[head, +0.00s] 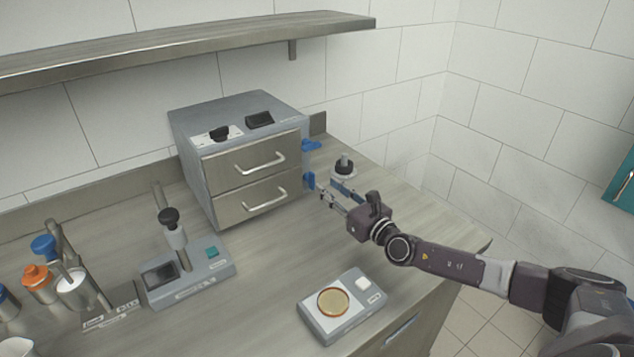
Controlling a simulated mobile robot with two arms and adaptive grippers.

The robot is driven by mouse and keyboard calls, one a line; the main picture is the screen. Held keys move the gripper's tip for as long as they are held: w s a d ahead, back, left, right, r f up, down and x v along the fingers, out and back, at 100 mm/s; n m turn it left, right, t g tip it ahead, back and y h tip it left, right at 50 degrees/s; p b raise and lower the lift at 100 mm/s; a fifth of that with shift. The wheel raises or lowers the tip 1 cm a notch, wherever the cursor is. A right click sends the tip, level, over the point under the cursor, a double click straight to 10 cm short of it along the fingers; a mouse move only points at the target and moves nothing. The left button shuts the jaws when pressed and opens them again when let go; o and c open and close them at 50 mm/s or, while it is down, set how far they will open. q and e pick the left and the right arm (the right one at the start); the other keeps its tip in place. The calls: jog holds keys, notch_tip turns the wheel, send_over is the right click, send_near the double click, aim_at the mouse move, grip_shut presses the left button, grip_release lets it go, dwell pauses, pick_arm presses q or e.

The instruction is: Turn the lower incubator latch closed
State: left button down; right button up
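The grey incubator (185,142) stands against the back wall, with two metal-fronted drawers, one above the other, both looking shut. The upper blue latch (312,145) on its right side lies about level and points right. The lower blue latch (309,181) stands about upright beside the lower drawer (232,207). My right gripper (325,194) is just right of and slightly below the lower latch, its fingers pointing left toward it. A gap shows between the fingers and nothing is seen between them. Whether a fingertip touches the latch is too small to tell. My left gripper is out of view.
A black-topped device (345,168) stands just behind my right gripper. A scale with an amber dish (333,302) is at the counter's front. A grey instrument (212,278) and capped tubes (38,279) stand at left. A shelf (190,42) hangs above.

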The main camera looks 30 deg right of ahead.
aim_at(314, 175)
jog(key=w, duration=0.4)
jog(key=w+a, duration=0.1)
jog(key=w, duration=0.1)
jog(key=shift+w, duration=0.1)
grip_shut()
